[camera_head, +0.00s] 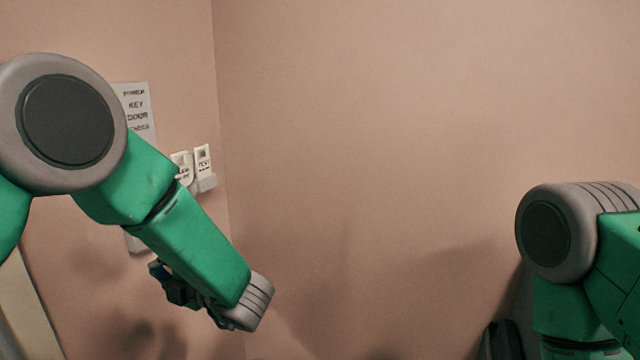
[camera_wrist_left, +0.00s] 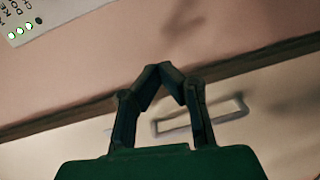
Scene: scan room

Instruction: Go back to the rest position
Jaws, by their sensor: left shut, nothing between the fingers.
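My left arm reaches in from the left in the head view, with its green forearm slanting down to the right. My left gripper (camera_head: 175,286) is dark and partly hidden behind that forearm. In the left wrist view the left gripper (camera_wrist_left: 164,70) shows its two fingers meeting at the tips, with nothing between them. My right arm is at the right edge of the head view, bent downward. A dark part low beside it (camera_head: 503,340) may be my right gripper, but its fingers cannot be made out.
A pinkish wall (camera_head: 400,120) fills the background. A white sign (camera_head: 136,108) and wall switches (camera_head: 203,160) are behind my left arm. In the left wrist view, a pale surface with a handle-like loop (camera_wrist_left: 225,112) lies beyond the fingers. The space between my arms looks clear.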

